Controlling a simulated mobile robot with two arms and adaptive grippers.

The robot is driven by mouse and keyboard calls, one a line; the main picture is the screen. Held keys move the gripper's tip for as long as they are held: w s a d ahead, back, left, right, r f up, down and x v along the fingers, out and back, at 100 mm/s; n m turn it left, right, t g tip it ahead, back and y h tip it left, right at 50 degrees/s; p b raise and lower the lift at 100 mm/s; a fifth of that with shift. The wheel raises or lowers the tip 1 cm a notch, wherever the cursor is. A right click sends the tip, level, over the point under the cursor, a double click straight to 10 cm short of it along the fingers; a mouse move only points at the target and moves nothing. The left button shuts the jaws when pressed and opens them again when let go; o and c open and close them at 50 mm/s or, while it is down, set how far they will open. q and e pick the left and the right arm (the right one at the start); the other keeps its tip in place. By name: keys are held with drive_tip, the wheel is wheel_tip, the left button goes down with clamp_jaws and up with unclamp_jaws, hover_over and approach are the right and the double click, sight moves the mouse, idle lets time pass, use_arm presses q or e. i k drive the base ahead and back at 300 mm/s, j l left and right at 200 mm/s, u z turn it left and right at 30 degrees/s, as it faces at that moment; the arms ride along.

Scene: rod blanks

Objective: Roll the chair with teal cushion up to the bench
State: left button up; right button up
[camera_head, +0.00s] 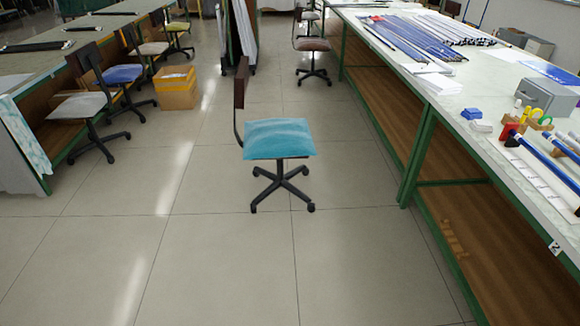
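The chair with the teal cushion (279,138) stands upright on its wheeled base in the open aisle, near the middle of the view. Its dark backrest (240,82) is on the left side of the seat, so the seat's open side faces right. The long bench (484,136) with green legs and a light top runs along the right side. A strip of bare floor lies between the chair and the bench; they are apart. Neither of my grippers shows in this view.
A brown-seated chair (312,45) stands farther back by the right bench. Rods (413,38) and tools cover the right bench. The floor in front of the teal chair is clear.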

sight(280, 180)
drive_tip(key=i+l+u, duration=0.5)
drive_tip(key=i, duration=0.75)
drive_tip(key=i+l+u, duration=0.5)
drive_tip(key=i+l, duration=0.65)
drive_tip(key=l, duration=0.1)
